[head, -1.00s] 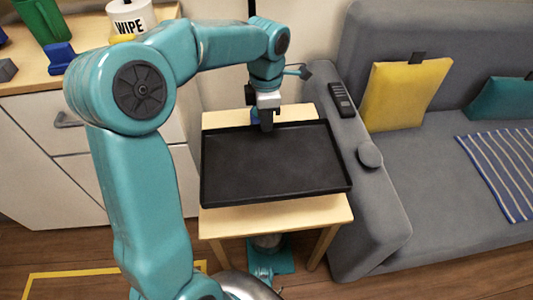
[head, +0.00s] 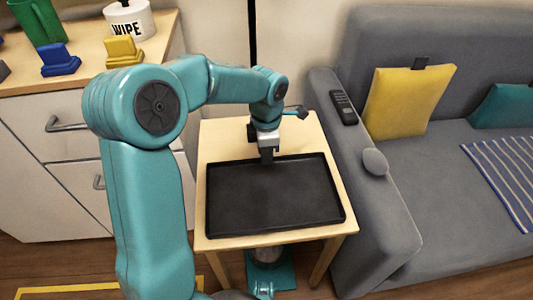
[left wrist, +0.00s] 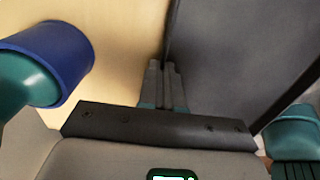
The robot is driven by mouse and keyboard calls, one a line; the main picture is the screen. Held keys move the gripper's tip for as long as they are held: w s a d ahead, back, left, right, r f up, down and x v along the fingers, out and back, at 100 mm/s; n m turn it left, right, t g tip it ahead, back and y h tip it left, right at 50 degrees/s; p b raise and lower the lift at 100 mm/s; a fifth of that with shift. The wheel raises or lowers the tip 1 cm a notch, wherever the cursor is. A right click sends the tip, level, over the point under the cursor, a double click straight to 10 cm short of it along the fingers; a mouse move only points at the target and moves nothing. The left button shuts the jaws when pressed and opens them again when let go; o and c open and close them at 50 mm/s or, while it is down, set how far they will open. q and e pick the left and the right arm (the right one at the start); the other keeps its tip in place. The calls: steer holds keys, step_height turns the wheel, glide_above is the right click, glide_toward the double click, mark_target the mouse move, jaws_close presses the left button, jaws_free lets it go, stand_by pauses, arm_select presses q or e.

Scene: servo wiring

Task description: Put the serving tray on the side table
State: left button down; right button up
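The black serving tray (head: 275,215) is level over the light wooden top of the side table (head: 215,135), within its edges and towards the front. It looks to rest on the top, though a small gap cannot be ruled out. My left gripper (head: 267,157) reaches down at the middle of the tray's back rim. In the left wrist view its fingers (left wrist: 167,85) are close together around the rim of the tray (left wrist: 225,60), with pale wood on the other side. My right gripper is not in view.
A grey sofa (head: 400,225) with a yellow cushion (head: 405,100) stands close on the right, a remote (head: 343,107) on its armrest. A cabinet (head: 50,190) with a wipe tub (head: 130,22) is on the left. Bare tabletop shows behind the tray.

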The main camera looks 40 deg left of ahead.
arm_select(q)
steer(key=shift+f, duration=0.2)
steer(key=c, duration=1.3)
jaws_free()
steer(key=shift+c, duration=0.2)
steer(key=shift+r, duration=0.1)
step_height(320, 180, up, 12)
steer(key=p, duration=0.5)
steer(key=shift+r, duration=0.15)
